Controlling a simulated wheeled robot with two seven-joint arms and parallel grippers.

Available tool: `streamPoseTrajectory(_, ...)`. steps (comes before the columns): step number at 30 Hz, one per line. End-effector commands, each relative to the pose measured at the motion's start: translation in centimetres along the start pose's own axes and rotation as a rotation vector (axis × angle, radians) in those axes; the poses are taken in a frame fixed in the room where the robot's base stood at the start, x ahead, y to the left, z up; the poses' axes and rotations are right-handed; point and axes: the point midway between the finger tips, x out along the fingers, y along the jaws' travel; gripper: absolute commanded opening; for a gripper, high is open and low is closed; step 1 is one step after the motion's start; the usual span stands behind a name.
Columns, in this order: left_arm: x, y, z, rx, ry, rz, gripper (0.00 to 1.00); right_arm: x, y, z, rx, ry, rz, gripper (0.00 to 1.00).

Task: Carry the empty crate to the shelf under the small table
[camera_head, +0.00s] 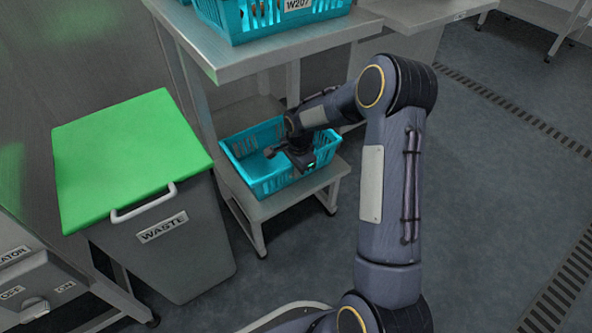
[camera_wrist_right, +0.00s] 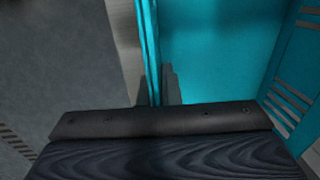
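The teal empty crate (camera_head: 262,180) stands on a low grey shelf (camera_head: 290,205) beneath the small grey table (camera_head: 225,66). It looks level, and its visible floor is bare. My right gripper (camera_head: 301,164) is at the crate's near right wall, with my arm reaching over from the right. In the right wrist view the crate wall (camera_wrist_right: 150,40) runs down between the dark fingers (camera_wrist_right: 157,94), and the gripper looks shut on it. The outer finger is mostly hidden. My left gripper is in neither view.
Another teal crate (camera_head: 265,22), labelled W207, stands on the tabletop. A grey waste bin (camera_head: 165,245) with a green lid (camera_head: 125,155) stands left of the low shelf. A further table (camera_head: 425,14) is at the back right. The floor (camera_head: 490,180) on the right is clear.

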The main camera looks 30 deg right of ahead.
Motion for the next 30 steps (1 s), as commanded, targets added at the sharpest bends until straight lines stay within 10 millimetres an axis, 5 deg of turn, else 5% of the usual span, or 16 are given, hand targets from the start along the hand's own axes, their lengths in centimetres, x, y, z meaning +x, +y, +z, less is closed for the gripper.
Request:
streamPoseTrajectory(3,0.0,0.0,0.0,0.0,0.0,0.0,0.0,0.2,0.0,0.0,0.0,0.001,-0.001,0.0)
streamPoseTrajectory(8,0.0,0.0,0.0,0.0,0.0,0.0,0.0,0.2,0.0,0.0,0.0,0.0,0.001,0.24)
streamPoseTrajectory(19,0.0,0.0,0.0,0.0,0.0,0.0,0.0,-0.1,0.0,0.0,0.0,0.0,-0.001,0.25)
streamPoseTrajectory(30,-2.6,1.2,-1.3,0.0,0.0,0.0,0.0,-5.8,-0.1,0.0,0.0,0.002,-0.002,0.25)
